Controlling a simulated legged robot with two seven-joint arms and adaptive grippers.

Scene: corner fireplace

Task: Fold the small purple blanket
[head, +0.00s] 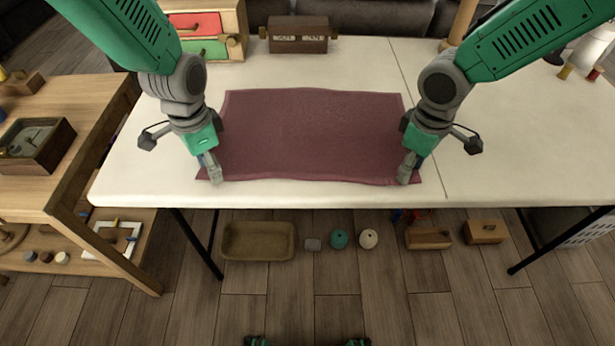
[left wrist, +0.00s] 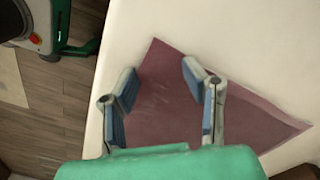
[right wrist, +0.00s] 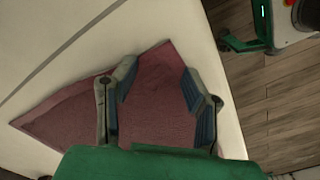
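The small purple blanket (head: 310,135) lies spread flat on the white table, a wide rectangle with its near edge close to the table's front edge. My left gripper (head: 212,172) is over its near left corner, and my right gripper (head: 407,172) is over its near right corner. In the left wrist view the left fingers (left wrist: 160,74) are apart, with a blanket corner (left wrist: 165,95) showing between them. In the right wrist view the right fingers (right wrist: 159,70) are apart over the other corner (right wrist: 158,100). Whether the fingertips touch the cloth is unclear.
A dark wooden box (head: 298,35) and a small drawer chest (head: 205,30) stand at the back. A wooden side table (head: 75,100) stands at the left. A tray (head: 258,240) and small items lie on the floor below.

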